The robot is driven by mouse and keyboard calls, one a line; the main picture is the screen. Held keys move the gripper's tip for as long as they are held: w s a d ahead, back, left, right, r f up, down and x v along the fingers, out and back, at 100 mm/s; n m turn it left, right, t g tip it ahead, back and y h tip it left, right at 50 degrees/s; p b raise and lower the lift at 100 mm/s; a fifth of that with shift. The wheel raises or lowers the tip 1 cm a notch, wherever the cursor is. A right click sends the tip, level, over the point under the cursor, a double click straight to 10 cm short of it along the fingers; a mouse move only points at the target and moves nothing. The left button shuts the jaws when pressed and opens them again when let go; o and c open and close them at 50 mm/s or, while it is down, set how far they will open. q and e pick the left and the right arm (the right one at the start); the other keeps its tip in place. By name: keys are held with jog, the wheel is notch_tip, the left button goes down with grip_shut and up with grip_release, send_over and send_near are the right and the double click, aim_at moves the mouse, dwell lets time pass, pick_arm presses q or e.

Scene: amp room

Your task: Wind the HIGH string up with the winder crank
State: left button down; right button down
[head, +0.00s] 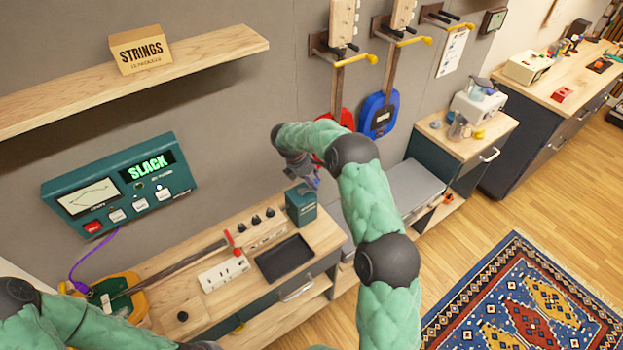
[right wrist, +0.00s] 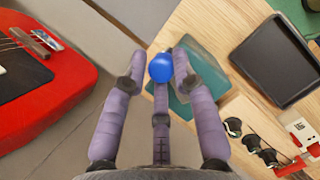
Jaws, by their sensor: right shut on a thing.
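My right gripper (head: 303,172) is above the teal box (head: 301,206) at the back right of the workbench. In the right wrist view its purple fingers (right wrist: 160,72) are around a round blue knob (right wrist: 160,67), with the teal box (right wrist: 196,72) behind it. What the knob is attached to is hidden. A yellow-bodied guitar (head: 130,285) lies on the bench, its dark neck pointing to a red-handled part (head: 234,245). I cannot tell whether that part is the winder crank. The teal meter box (head: 120,185) on the wall reads SLACK. My left gripper is out of view.
The workbench (head: 180,262) carries a dark tray (head: 284,258), a white socket strip (head: 223,273) and a row of black knobs. Red (head: 340,118) and blue (head: 378,115) guitars hang on the wall. A shelf (head: 215,50) juts out above.

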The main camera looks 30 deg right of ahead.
aim_at(301, 191)
jog(key=m, duration=0.2)
jog(key=s+m+g, duration=0.1)
jog(key=shift+s+a+m+y, duration=0.2)
jog(key=shift+m+y, duration=0.1)
jog(key=shift+m, duration=0.1)
jog(key=shift+s+a+m+g+y, duration=0.25)
jog(key=shift+m+g, duration=0.1)
jog(key=shift+m, duration=0.5)
jog(key=shift+s+a+m+g+y, duration=0.25)
jog(key=shift+m+g, duration=0.1)
jog(key=shift+m, duration=0.5)
jog(key=c, duration=1.1)
grip_release()
jog(key=shift+s, duration=0.1)
jog(key=shift+w+a+r, duration=0.2)
jog(key=shift+w+r, duration=0.05)
jog(key=shift+r, duration=0.2)
jog(key=v, duration=1.1)
jog(key=shift+s, duration=0.1)
